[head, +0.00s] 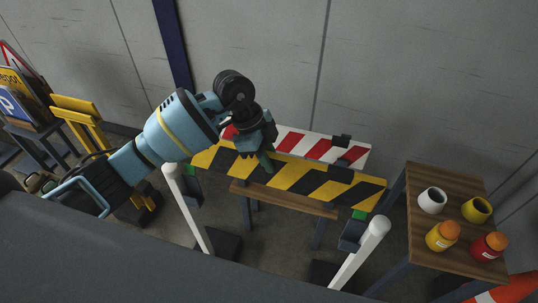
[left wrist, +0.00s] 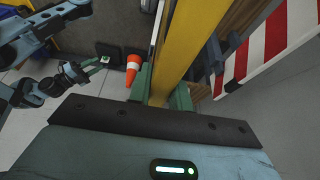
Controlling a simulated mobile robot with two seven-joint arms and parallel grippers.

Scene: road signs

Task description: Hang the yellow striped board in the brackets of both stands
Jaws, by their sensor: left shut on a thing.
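The yellow and black striped board (head: 310,181) spans the middle of the head view, sloping down to the right. My left gripper (head: 267,162) is shut on its upper edge, left of its middle. In the left wrist view, the green fingers sit either side of the yellow board (left wrist: 178,40). The white left stand (head: 187,205) and white right stand (head: 360,252) are near its ends. Green patches show by the left end (head: 191,171) and below the right end (head: 360,214); whether the board touches the brackets is unclear. My right gripper (left wrist: 92,68) shows small in the left wrist view.
A red and white striped board (head: 310,146) is behind, near a wooden-topped trestle (head: 285,201). A wooden table (head: 435,172) at right holds cups and jars. Signs (head: 12,95) and a yellow frame (head: 78,115) stand at left. An orange cone (left wrist: 132,68) is on the floor.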

